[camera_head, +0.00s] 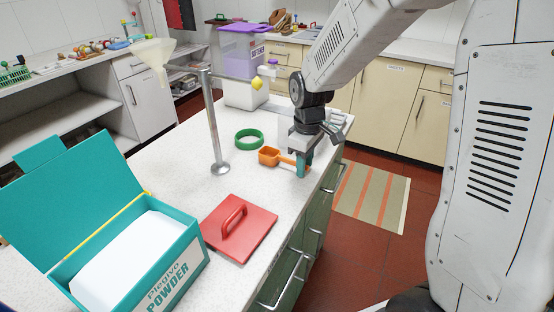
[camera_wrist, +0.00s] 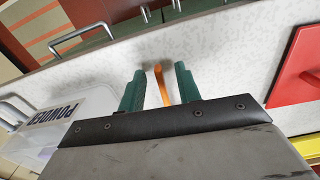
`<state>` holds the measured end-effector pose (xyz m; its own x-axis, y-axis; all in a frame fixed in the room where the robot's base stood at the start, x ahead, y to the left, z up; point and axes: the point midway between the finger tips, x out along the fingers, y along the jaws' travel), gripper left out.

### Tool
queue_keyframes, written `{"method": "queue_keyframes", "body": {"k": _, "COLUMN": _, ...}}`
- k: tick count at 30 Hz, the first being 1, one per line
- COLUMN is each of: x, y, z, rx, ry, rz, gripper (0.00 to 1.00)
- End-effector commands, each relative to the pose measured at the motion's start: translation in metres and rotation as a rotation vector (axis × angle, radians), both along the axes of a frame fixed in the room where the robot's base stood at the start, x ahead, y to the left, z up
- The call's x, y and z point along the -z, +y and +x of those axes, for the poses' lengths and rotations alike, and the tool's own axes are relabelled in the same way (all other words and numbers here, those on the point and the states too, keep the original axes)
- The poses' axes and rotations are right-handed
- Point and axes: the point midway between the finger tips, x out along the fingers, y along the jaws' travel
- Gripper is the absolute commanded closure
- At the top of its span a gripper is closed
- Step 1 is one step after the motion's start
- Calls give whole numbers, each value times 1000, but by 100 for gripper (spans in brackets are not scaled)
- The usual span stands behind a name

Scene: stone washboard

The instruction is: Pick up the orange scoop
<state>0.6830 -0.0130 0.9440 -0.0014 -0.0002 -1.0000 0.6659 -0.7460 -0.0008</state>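The orange scoop (camera_head: 268,156) lies on the speckled white counter, its bowl to the left and its handle reaching right towards my gripper (camera_head: 303,165). My gripper points down at the counter, near its right edge. In the wrist view, the scoop's orange handle (camera_wrist: 160,82) stands between the two green fingers of my gripper (camera_wrist: 159,72). The fingers are apart, with a gap on each side of the handle. The scoop's bowl is hidden in the wrist view.
A green ring (camera_head: 239,143) lies just behind the scoop. A metal stand (camera_head: 213,125) holding a funnel (camera_head: 153,55) rises to the left. A red lid (camera_head: 257,232) and an open teal powder box (camera_head: 178,252) are nearer. A purple-lidded container (camera_head: 238,95) stands at the back.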

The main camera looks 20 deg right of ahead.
Motion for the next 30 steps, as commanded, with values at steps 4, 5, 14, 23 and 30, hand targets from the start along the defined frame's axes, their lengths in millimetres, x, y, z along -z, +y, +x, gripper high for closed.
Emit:
{"method": "queue_keyframes", "body": {"k": 4, "x": 10, "y": 0, "z": 0, "rx": 0, "ry": 0, "rz": 0, "gripper": 66}}
{"method": "queue_keyframes", "body": {"k": 5, "x": 10, "y": 0, "z": 0, "rx": 0, "ry": -1, "rz": 1, "gripper": 66}}
{"method": "queue_keyframes", "body": {"k": 14, "x": 10, "y": 0, "z": 0, "rx": 0, "ry": -1, "rz": 0, "gripper": 100}}
{"method": "queue_keyframes", "body": {"k": 23, "x": 9, "y": 0, "z": 0, "rx": 0, "ry": -1, "rz": 0, "gripper": 100}}
{"method": "queue_keyframes", "body": {"k": 30, "x": -1, "y": 0, "z": 1, "rx": 0, "ry": -4, "rz": 0, "gripper": 100}}
